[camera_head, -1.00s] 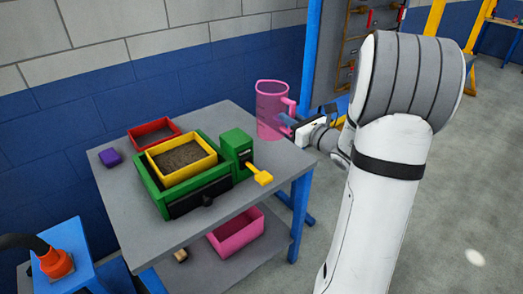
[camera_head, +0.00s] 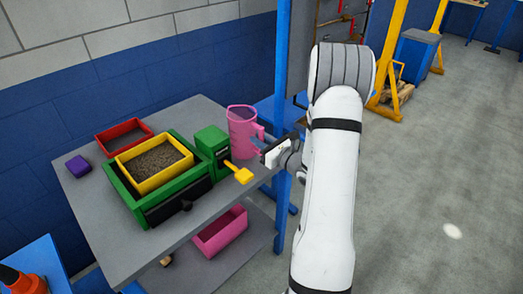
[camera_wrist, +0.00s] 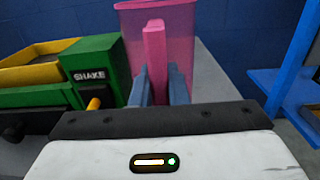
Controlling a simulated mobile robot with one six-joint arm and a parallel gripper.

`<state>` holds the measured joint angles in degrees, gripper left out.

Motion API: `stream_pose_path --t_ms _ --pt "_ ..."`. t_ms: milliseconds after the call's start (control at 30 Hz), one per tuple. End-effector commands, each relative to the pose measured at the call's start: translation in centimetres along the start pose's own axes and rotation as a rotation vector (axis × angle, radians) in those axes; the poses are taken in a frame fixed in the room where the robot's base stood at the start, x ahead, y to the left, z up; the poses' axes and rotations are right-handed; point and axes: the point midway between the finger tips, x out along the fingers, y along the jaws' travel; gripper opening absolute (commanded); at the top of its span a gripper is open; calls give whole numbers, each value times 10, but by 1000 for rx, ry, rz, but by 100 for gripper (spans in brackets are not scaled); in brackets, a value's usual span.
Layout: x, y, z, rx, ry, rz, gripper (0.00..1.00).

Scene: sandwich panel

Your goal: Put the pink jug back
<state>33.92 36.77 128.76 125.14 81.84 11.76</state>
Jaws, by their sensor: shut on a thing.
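The pink jug (camera_head: 241,131) is translucent and upright at the right back corner of the grey table (camera_head: 110,215). Its handle faces my arm. In the wrist view the jug (camera_wrist: 183,40) stands straight ahead, with its pink handle (camera_wrist: 154,50) between my two blue-grey fingers. My gripper (camera_wrist: 160,84) is shut on that handle; it also shows in the head view (camera_head: 264,146). The jug's base is partly hidden, so I cannot tell whether it touches the table.
A green machine (camera_head: 150,213) marked SHAKE, with a yellow tray (camera_head: 140,185) and yellow lever (camera_head: 239,173), stands left of the jug. A red tray (camera_head: 118,147) and purple block (camera_head: 78,165) lie behind. A pink bin (camera_head: 222,235) is below. A blue post rises right of the table.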

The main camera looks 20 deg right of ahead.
Motion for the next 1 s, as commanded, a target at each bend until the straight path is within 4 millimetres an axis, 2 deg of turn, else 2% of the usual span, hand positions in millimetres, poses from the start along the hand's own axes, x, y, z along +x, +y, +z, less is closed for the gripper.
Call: stream_pose_path --t_ms 333,767,800,1000 --pt "0 0 -41 2 1 -1 0" --pt "-1 -1 -48 0 -1 -2 0" --pt "-1 -1 -47 0 0 -2 15" --pt "-1 -1 -47 0 0 -2 32"
